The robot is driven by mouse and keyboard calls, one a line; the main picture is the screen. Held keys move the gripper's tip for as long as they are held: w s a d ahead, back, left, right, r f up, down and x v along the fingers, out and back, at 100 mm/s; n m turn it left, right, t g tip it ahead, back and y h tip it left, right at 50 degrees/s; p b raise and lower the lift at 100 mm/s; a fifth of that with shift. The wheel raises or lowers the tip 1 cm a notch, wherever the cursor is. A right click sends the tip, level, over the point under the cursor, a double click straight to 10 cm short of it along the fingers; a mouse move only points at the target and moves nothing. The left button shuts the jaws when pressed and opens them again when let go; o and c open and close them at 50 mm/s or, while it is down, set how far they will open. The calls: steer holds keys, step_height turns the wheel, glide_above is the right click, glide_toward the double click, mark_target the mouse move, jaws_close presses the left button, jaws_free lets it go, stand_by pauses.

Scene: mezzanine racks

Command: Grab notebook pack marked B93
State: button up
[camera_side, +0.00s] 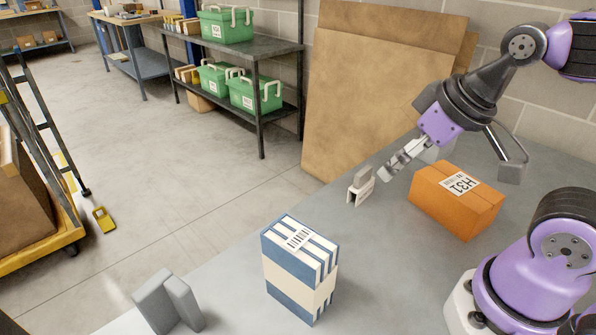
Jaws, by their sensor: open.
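A blue and cream notebook pack (285,284) stands upright on the grey table, with a pale band around it. A white label with dark bars lies across its top edges; I cannot read its marking. My gripper (405,158) is open and empty, up and to the right of the pack and well apart from it. It hangs above the far part of the table, beside an orange box (450,208) marked H31. The pack is not covered by anything.
A grey bookend-like piece (165,302) stands at the table's front left. A small white and grey holder (360,189) stands between the pack and my gripper. Brown boards (370,80) lean behind the table. Green crates (255,95) sit on a rack at the back.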

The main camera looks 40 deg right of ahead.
steer(key=n+g, duration=0.1)
glide_above(302, 237)
steer(key=s, duration=0.2)
steer(key=shift+s+d+y, duration=0.15)
steer(key=shift+d+y, duration=0.15)
steer(key=shift+d, duration=0.1)
steer(key=x, duration=0.4)
steer(key=shift+a+f, duration=0.25)
steer(key=x, duration=0.5)
steer(key=shift+s+a+f, duration=0.2)
steer(key=shift+s+f, duration=0.05)
steer(key=shift+f, duration=0.25)
steer(key=c, duration=1.5)
